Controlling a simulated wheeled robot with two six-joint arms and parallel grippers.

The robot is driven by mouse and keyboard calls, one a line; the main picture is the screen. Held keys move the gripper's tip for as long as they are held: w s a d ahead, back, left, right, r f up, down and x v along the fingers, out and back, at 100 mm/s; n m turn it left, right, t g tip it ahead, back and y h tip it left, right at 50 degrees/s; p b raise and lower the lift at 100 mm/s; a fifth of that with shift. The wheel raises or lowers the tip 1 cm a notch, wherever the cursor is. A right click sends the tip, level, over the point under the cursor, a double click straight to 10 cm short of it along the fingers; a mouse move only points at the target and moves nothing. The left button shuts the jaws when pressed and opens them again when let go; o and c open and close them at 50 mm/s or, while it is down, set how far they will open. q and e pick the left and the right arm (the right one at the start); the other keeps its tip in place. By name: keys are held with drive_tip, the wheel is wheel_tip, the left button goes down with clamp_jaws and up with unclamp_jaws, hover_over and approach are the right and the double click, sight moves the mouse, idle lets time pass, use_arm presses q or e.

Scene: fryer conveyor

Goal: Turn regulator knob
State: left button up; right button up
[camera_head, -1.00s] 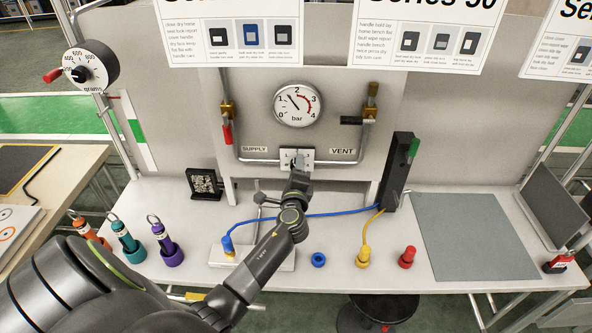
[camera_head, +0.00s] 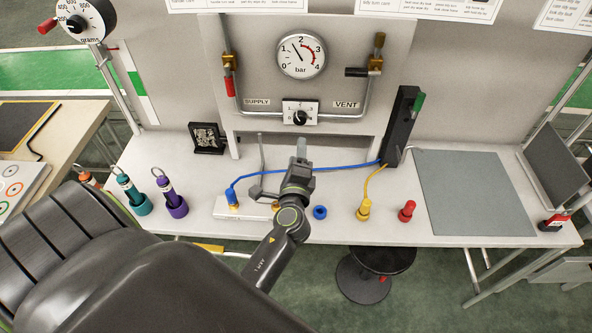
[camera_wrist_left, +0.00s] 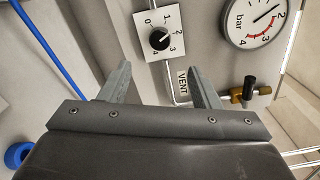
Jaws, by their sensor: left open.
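The regulator knob (camera_head: 299,118) is a round black knob with a white pointer on a white numbered plate (camera_head: 308,106), below the pressure gauge (camera_head: 301,56). In the left wrist view the knob (camera_wrist_left: 159,39) shows beyond the fingertips, its pointer toward about 2. The gauge (camera_wrist_left: 256,17) is partly cut off there. My left gripper (camera_head: 300,150) is below and in front of the knob, apart from it. In the left wrist view my left gripper (camera_wrist_left: 160,85) has its two fingers wide apart with nothing between them. My right gripper is not seen.
The supply valve (camera_head: 229,75) and vent valve (camera_head: 374,62) flank the gauge on pipes. A blue hose (camera_head: 330,167) crosses behind my gripper to a black upright box (camera_head: 401,125). Yellow (camera_head: 363,210) and red (camera_head: 406,211) fittings stand at right. A grey mat (camera_head: 475,195) lies clear.

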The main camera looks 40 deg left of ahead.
use_arm(q)
drive_tip(key=b+v, duration=0.1)
drive_tip(key=v, duration=0.4)
idle(0.5)
